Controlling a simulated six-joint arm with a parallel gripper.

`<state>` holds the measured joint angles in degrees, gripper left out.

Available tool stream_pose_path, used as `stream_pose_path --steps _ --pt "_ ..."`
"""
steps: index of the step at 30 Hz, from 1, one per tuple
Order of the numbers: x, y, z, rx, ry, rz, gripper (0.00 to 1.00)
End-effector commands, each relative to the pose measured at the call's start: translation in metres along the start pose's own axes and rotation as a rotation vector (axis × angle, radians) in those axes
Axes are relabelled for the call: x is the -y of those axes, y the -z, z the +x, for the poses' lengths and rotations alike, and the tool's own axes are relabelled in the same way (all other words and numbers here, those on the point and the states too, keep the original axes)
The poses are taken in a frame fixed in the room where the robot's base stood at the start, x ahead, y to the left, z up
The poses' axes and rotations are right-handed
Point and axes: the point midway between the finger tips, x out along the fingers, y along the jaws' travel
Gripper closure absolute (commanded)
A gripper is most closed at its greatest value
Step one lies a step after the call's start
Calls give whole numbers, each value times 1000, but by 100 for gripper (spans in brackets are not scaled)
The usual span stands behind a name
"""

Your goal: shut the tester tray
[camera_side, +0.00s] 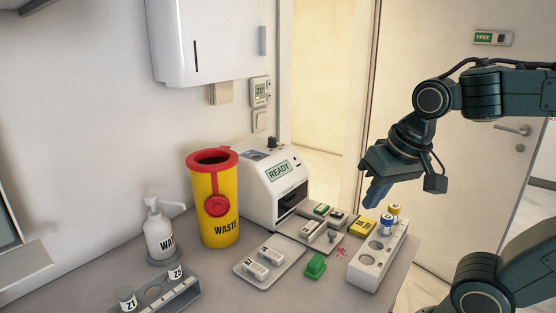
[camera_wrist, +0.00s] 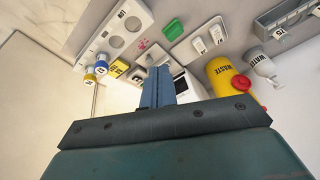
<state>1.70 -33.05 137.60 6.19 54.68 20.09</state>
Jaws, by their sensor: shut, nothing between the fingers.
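The tester (camera_side: 272,192) is a white box with a lit READY screen, standing against the wall behind the table in the side view. Its tray (camera_side: 296,236) appears to stick out from the dark slot at the front, with small grey and green-topped pieces on or beside it. My gripper (camera_side: 376,194) is shut and empty, in the air to the right of the tester and above the table. In the wrist view my gripper's fingers (camera_wrist: 157,86) are together. They partly hide the tester (camera_wrist: 190,86) and the tray area.
A white rack (camera_side: 368,270) with two capped vials and a yellow box (camera_side: 362,228) stand below my gripper. A green block (camera_side: 316,266) and a plate (camera_side: 250,272) with two white pieces lie in front. A yellow waste bin (camera_side: 218,215) and pump bottle (camera_side: 158,232) stand left.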

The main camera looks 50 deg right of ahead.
Motion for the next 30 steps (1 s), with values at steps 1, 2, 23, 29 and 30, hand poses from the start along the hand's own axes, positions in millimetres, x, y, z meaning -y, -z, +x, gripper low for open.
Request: stream_pose_path --steps 1,2,23,29,30 --pt "-2 7 3 21 -26 88 100" --pt "-4 11 5 31 -42 142 100" --pt "-36 81 61 70 -504 1408 100" --pt "-46 94 83 0 -661 1744 100" --pt "-47 96 87 -15 -688 1801 100"
